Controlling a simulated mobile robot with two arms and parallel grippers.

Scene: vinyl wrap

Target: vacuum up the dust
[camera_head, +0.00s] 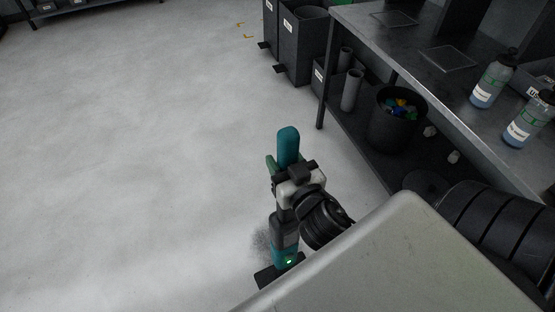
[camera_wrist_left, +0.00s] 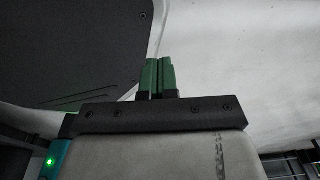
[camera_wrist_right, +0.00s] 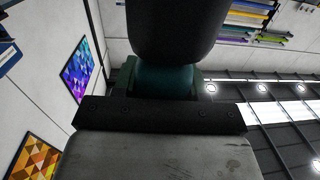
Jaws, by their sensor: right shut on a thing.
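A teal and black handheld vacuum (camera_head: 285,228) stands roughly upright on the floor in the head view, its flat dark nozzle (camera_head: 272,277) low down and a green light lit on its body. Dark grey dust (camera_head: 261,241) lies on the pale floor just left of the vacuum, partly hidden by it. My right gripper (camera_head: 280,163) is shut on the vacuum's upper teal part, which also shows between its fingers in the right wrist view (camera_wrist_right: 165,78). My left gripper (camera_wrist_left: 158,77) has its green fingers together with nothing between them; it is not visible in the head view.
A metal workbench (camera_head: 420,50) with spray bottles (camera_head: 492,82) runs along the right. A black bin (camera_head: 396,120) and grey tubes (camera_head: 352,90) stand on its lower shelf. Dark bins (camera_head: 303,45) stand behind. The floor on the left is clear.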

